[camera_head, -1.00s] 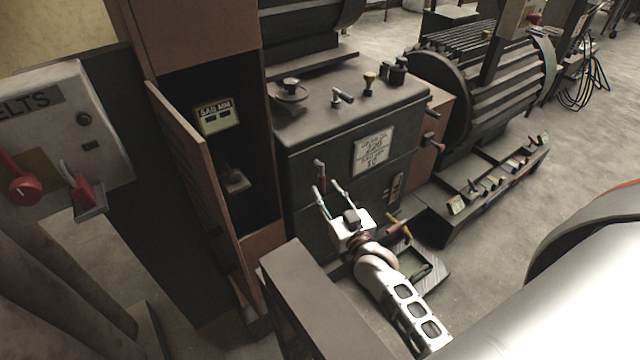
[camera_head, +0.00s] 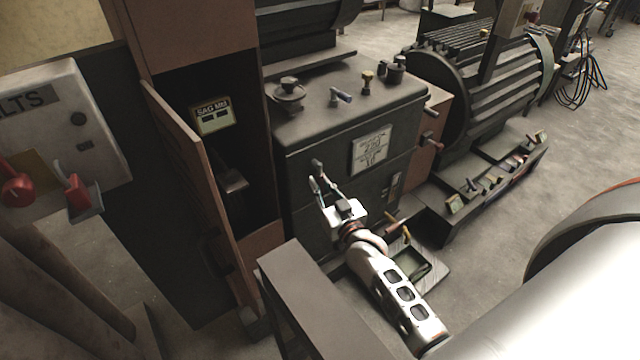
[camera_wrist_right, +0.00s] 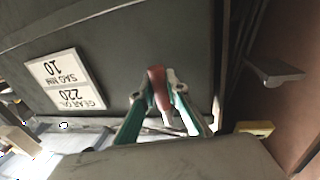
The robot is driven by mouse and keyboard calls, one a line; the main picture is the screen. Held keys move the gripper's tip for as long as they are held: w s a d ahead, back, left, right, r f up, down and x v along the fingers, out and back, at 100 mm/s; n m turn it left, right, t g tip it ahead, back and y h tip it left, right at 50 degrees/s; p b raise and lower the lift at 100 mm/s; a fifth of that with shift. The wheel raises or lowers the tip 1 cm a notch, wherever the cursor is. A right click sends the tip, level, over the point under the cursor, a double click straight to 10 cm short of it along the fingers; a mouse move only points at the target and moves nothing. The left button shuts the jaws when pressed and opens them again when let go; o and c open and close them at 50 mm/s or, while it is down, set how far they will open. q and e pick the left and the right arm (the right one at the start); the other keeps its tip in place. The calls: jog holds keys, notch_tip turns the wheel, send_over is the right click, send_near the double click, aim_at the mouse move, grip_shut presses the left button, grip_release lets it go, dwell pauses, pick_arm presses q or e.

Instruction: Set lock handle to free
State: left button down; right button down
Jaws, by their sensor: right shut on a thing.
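The lock handle (camera_head: 317,164) appears to be the small lever on the front face of the dark grey gearbox. In the head view its dark end points up above my fingers. My right gripper (camera_head: 324,182) is shut on it, with the fingers on either side. In the right wrist view the handle (camera_wrist_right: 157,86) shows a red grip between the green-sided fingers of the gripper (camera_wrist_right: 160,95). Its pivot is not clear in either view. My left gripper is not in view.
The grey gearbox (camera_head: 300,165) has a label plate (camera_head: 371,149) right of the handle and small fittings on top. An open brown cabinet door (camera_head: 190,180) stands to the left. A red-and-yellow lever (camera_head: 397,223) and a tray (camera_head: 432,268) are close to my right wrist.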

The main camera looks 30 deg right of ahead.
aim_at(329, 156)
jog(key=shift+d, duration=0.1)
jog(key=d+n, duration=0.1)
jog(key=n, duration=0.2)
jog(key=d+r+n+t, duration=0.1)
jog(key=n, duration=0.2)
jog(key=d+n+y, duration=0.1)
jog(key=d+n, duration=0.1)
jog(key=n, duration=0.1)
jog(key=shift+w+r+b, duration=0.25)
jog(key=shift+b, duration=0.1)
jog(key=shift+d+r+n+t, duration=0.2)
jog(key=shift+r+n+t, duration=0.2)
jog(key=shift+n, duration=0.5)
jog(key=shift+w+d+r+n+y, duration=0.1)
jog(key=shift+d+r+n+y, duration=0.15)
jog(key=shift+n, duration=0.5)
jog(key=shift+d+r+n+y, duration=0.1)
jog(key=shift+r+n+y, duration=0.2)
jog(key=shift+n, duration=0.45)
jog(key=shift+r+b, duration=0.15)
jog(key=shift+b, duration=0.15)
jog(key=shift+n, duration=0.3)
